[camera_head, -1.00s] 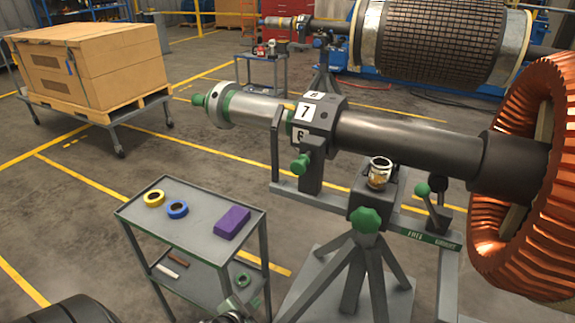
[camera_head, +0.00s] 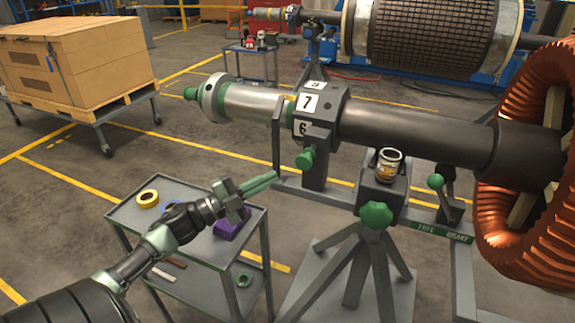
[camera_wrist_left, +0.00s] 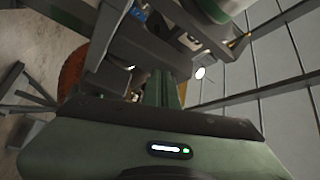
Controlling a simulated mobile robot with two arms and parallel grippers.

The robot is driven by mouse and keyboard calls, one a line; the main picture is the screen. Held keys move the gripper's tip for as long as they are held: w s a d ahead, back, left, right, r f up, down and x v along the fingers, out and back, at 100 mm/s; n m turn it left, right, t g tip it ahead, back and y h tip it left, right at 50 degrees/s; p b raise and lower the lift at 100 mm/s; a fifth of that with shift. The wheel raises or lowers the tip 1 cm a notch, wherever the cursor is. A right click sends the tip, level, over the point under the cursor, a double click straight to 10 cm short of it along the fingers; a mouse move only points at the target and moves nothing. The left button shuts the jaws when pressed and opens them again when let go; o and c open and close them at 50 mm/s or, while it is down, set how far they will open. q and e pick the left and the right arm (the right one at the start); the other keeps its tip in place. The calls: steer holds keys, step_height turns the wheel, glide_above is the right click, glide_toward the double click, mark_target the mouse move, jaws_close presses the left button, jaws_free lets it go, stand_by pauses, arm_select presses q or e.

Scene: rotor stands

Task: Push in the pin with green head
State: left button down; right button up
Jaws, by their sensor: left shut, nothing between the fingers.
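The pin with the green head (camera_head: 306,160) sticks out from the grey block under the numbered collar (camera_head: 318,104) on the rotor shaft. Its head stands out to the left of the block. My left gripper (camera_head: 275,179) is shut and empty, its slim green fingers pointing right and slightly up towards the pin. In the picture, the fingertips are a short way left of and below the pin head, apart from it. The fingers also show in the left wrist view (camera_wrist_left: 163,88). My right gripper is not in view.
A grey cart (camera_head: 255,225) stands under my left arm, with a yellow tape roll (camera_head: 147,198) and a purple block (camera_head: 229,228). A copper-coloured ring (camera_head: 500,225) is at right.

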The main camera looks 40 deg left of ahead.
mark_target(306, 159)
arm_select(q)
steer(key=s+a+r+m+g+h, duration=0.1)
steer(key=s+r+m+g+h, duration=0.65)
steer(key=m+g, duration=0.4)
steer(key=w+d+m+t+p, duration=0.1)
steer(key=w+d+p, duration=0.1)
steer(key=w+d, duration=0.5)
steer(key=shift+w+d+f+h+p, duration=0.15)
steer(key=shift+w+f+h+p, duration=0.1)
steer(key=shift+w+h+p, duration=0.1)
